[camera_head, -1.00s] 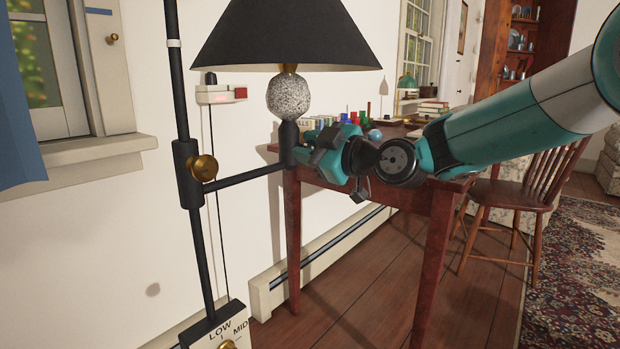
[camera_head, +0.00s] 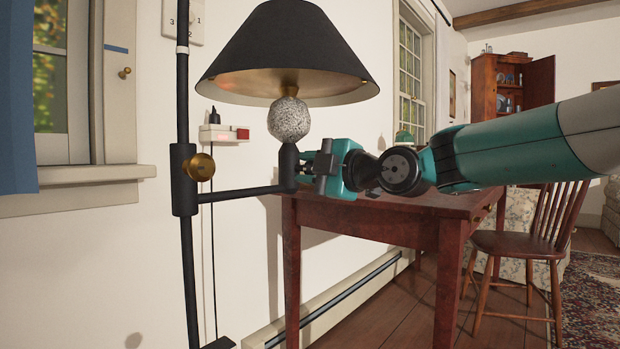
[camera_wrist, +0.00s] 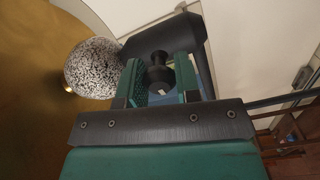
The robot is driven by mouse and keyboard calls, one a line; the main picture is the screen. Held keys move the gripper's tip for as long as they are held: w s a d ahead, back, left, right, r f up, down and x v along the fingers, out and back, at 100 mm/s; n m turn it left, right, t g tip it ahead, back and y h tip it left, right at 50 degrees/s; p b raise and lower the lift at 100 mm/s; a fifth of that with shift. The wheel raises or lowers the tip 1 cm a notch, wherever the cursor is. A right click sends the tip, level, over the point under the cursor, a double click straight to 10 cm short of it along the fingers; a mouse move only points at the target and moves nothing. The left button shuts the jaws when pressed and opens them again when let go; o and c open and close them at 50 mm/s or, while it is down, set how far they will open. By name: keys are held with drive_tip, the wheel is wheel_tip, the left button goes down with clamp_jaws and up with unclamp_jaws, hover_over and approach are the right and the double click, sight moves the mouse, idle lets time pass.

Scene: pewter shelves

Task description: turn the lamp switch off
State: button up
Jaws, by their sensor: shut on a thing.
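The floor lamp has a black cone shade (camera_head: 288,48), a speckled ball (camera_head: 289,119) and a black socket (camera_head: 286,170) on a side arm from a black pole. The ball also shows in the wrist view (camera_wrist: 92,68). My gripper (camera_head: 304,165) reaches the socket from the right, just below the ball. In the wrist view its two green fingers (camera_wrist: 162,80) are shut on a small dark, waisted switch knob (camera_wrist: 158,70) that sticks out of the socket. The head view does not show the knob; the gripper covers it. I cannot tell the switch position.
A brass clamp knob (camera_head: 201,167) sits on the pole. A small white box with a red light (camera_head: 224,133) is on the wall behind. A red-brown table (camera_head: 400,222) stands behind my gripper, with a wooden chair (camera_head: 525,240) to the right. Floor shows at lower right.

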idle(0.4)
drive_tip(key=o, duration=0.9)
drive_tip(key=p+v, duration=0.2)
drive_tip(key=v, duration=1.5)
drive_tip(key=shift+s+d, duration=0.15)
drive_tip(key=shift+s, duration=0.1)
